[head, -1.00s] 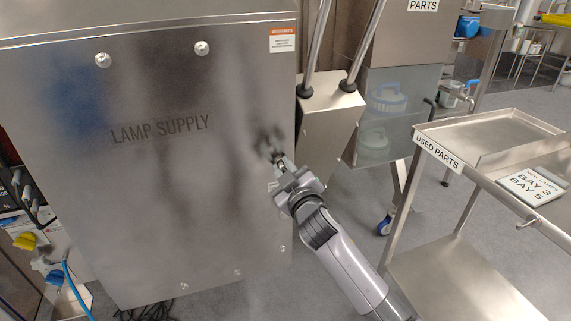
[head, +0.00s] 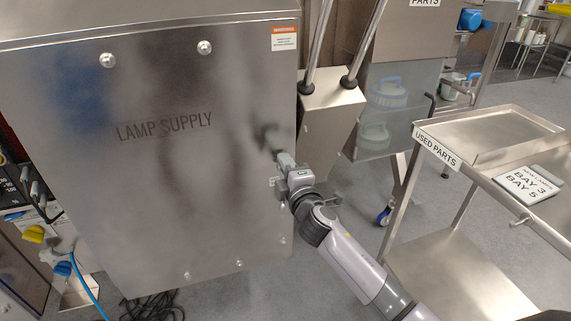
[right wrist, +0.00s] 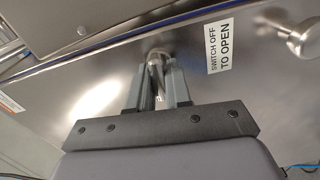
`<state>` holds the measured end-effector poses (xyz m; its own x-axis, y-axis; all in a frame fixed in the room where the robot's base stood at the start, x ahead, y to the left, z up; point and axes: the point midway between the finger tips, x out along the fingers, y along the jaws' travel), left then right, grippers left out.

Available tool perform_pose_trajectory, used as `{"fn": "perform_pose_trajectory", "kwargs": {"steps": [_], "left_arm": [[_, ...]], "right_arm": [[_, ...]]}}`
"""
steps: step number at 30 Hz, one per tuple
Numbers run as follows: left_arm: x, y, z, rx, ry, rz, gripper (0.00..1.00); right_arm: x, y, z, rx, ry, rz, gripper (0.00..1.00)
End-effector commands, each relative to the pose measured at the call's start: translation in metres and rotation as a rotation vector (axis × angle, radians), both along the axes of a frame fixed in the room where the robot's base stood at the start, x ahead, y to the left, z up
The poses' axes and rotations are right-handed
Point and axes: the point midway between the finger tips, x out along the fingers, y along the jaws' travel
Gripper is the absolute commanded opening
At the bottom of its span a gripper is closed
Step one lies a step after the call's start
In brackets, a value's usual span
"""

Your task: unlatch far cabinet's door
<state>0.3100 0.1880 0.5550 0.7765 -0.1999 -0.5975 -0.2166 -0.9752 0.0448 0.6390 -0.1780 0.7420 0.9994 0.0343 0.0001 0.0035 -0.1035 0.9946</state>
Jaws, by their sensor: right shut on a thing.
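The cabinet (head: 190,190) marked LAMP SUPPLY is a large brushed-metal box filling the left of the head view. My right gripper (head: 284,160) is at its right edge, about mid-height. In the right wrist view my right gripper (right wrist: 159,72) is shut on a small shiny metal latch knob (right wrist: 157,55). Its fingers hide most of the knob. A second round knob (right wrist: 302,38) stands to the right on the same metal face. A label (right wrist: 220,47) reading SWITCH OFF TO OPEN lies between them. The door's seam runs above the gripper there. My left gripper is not in view.
A metal cart (head: 440,150) labelled USED PARTS stands at the right, with a BAY 3 BAY 5 card (head: 528,186) on it. A metal box (head: 330,120) with two tubes stands just beyond the cabinet. A blue cable (head: 88,290) and dark cords (head: 152,305) lie lower left.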

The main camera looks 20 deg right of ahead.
Motion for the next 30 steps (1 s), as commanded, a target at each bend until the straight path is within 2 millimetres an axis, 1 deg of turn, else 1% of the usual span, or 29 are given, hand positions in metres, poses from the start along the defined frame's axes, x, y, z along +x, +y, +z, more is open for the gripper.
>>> {"fn": "perform_pose_trajectory", "kwargs": {"steps": [3, 9, 24, 25, 26, 27, 30], "left_arm": [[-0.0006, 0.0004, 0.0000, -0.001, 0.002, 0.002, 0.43], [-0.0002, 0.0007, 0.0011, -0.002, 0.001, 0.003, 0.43], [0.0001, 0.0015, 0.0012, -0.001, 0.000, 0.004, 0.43], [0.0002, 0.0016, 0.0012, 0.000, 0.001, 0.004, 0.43], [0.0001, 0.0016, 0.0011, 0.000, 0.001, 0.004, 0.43], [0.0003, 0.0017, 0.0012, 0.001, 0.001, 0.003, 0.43], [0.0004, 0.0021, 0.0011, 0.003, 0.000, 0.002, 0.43]], "right_arm": [[0.0006, 0.0003, 0.0019, -0.053, -0.005, 0.001, 0.00], [0.0007, 0.0001, 0.0015, -0.104, -0.007, 0.001, 0.00], [0.0007, -0.0001, 0.0014, -0.122, -0.008, 0.000, 0.00], [0.0007, -0.0001, 0.0014, -0.122, -0.008, 0.000, 0.25], [0.0007, -0.0001, 0.0014, -0.122, -0.008, 0.000, 0.35], [0.0007, -0.0001, 0.0013, -0.121, -0.007, 0.000, 0.39], [0.0005, -0.0001, 0.0003, -0.120, -0.005, 0.000, 0.39]]}}
